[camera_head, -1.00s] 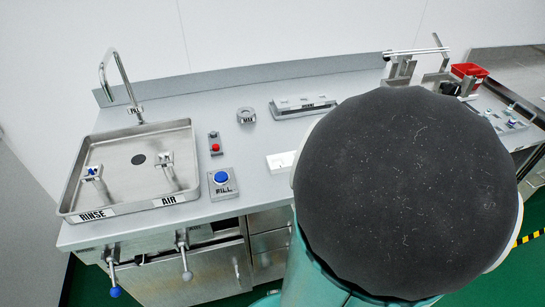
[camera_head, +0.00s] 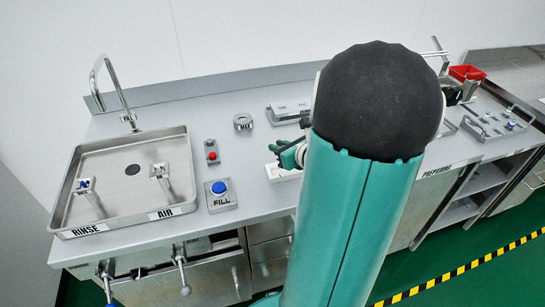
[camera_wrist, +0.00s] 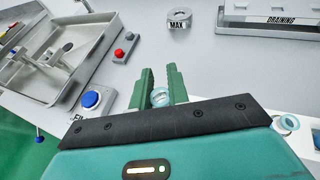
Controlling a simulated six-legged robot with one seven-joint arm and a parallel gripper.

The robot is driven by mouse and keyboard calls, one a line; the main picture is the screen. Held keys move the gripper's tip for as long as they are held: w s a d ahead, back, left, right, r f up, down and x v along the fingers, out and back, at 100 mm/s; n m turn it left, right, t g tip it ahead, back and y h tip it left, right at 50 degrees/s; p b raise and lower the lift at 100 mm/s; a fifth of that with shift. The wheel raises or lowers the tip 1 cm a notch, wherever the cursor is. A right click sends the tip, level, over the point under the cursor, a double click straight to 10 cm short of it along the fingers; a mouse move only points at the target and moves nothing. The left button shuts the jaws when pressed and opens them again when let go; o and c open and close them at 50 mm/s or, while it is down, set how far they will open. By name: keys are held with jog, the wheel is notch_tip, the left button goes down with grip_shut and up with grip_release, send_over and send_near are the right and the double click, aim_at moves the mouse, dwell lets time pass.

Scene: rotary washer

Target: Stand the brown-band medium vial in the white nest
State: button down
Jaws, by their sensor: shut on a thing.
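My gripper (camera_wrist: 160,88) is shut on a clear vial (camera_wrist: 160,98) with a pale blue rim, seen between the two green fingers in the wrist view. No brown band can be made out on it. In the head view my gripper (camera_head: 287,156) shows partly beside my arm, above or beside a white block (camera_head: 281,173) on the counter, perhaps the white nest. Most of that block is hidden by my arm. In the wrist view another pale-rimmed round piece (camera_wrist: 288,122) shows at the right, partly hidden by my gripper body.
A steel sink (camera_head: 180,205) with a faucet (camera_head: 120,90) is at left. The FILL button (camera_head: 220,189), a red button (camera_head: 211,156) and the MAX ring (camera_head: 243,121) stand on the counter. The draining rack (camera_head: 288,110) is behind. A rack with vials (camera_head: 497,125) and a red bin (camera_head: 467,73) are at right.

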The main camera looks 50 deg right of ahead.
jog(key=w+f, duration=0.2)
jog(key=f, duration=0.1)
jog(key=shift+w+d+f, duration=0.2)
jog(key=shift+w, duration=0.2)
jog(key=shift+w+f, duration=0.1)
jog(key=shift+f, duration=1.5)
jog(key=c, duration=1.3)
grip_release()
jog(key=shift+f, duration=0.15)
jog(key=shift+c, duration=0.2)
